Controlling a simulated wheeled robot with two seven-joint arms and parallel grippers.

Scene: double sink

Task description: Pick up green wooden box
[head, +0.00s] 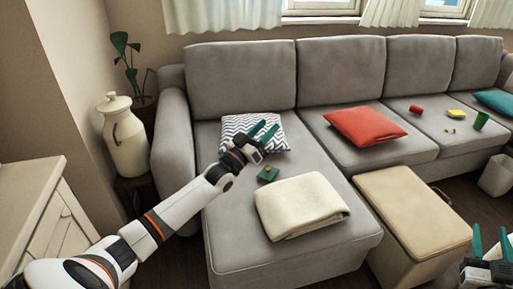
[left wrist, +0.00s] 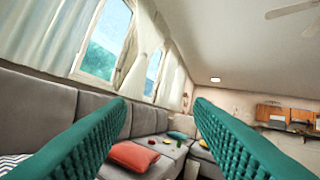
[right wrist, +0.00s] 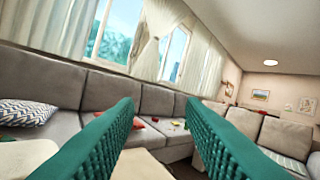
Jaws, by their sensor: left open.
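A small dark green box (head: 268,174) with a yellowish spot on it lies on the chaise seat of the grey sofa, between the zigzag pillow and the folded cream blanket. My left gripper (head: 264,130) is open and empty above the seat, beyond the box in the head view and apart from it. Its green fingers stand wide apart in the left wrist view (left wrist: 162,108), where I cannot see the box. My right gripper (head: 490,236) is at the lower right, far from the box, with its fingers apart and empty in the right wrist view (right wrist: 160,108).
The folded blanket (head: 300,206) lies close to the box, and the zigzag pillow (head: 240,128) is behind it. A red pillow (head: 364,126) and several small items, including a green one (head: 481,121), are further right. A beige ottoman (head: 412,215) stands beside the chaise.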

